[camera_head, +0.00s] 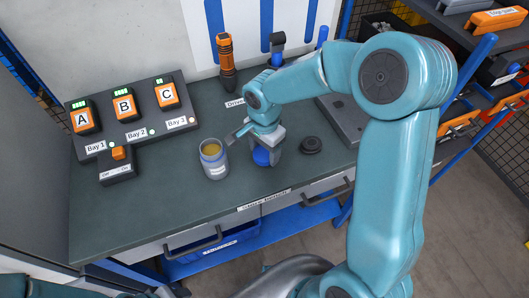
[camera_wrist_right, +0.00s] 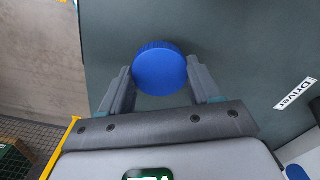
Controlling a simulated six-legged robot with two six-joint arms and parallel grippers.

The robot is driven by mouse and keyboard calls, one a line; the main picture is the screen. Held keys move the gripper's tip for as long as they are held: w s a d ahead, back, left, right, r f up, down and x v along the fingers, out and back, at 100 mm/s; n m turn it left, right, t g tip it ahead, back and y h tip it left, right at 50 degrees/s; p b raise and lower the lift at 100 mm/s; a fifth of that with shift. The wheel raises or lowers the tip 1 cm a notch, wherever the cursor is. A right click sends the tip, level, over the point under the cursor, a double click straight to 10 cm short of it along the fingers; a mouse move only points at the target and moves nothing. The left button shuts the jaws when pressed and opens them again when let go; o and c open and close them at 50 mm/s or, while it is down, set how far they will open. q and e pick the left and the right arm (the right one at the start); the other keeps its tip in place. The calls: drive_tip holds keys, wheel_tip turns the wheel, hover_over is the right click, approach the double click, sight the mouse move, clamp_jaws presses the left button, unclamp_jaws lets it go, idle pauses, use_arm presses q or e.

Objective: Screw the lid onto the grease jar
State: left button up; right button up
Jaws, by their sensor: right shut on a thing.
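The grease jar (camera_head: 214,168) stands upright and open on the bench, left of my right gripper, with yellowish grease showing at its top. The blue lid (camera_head: 261,157) is between the fingers of my right gripper (camera_head: 264,148), which is shut on it. In the right wrist view the ribbed round lid (camera_wrist_right: 160,70) sits between the two fingertips of the right gripper (camera_wrist_right: 160,80). The lid is beside the jar, apart from it. I cannot tell whether it touches the bench. My left gripper is not in view.
The dark bench top (camera_head: 185,215) is clear in front of the jar. A black round part (camera_head: 311,145) lies right of the lid. A charger with bays A, B and C (camera_head: 125,108) stands at the left. An orange driver (camera_head: 226,60) stands at the back.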

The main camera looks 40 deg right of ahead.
sight(264, 152)
wheel_tip(264, 152, up, 18)
drive_tip(key=shift+r, duration=0.15)
idle(0.4)
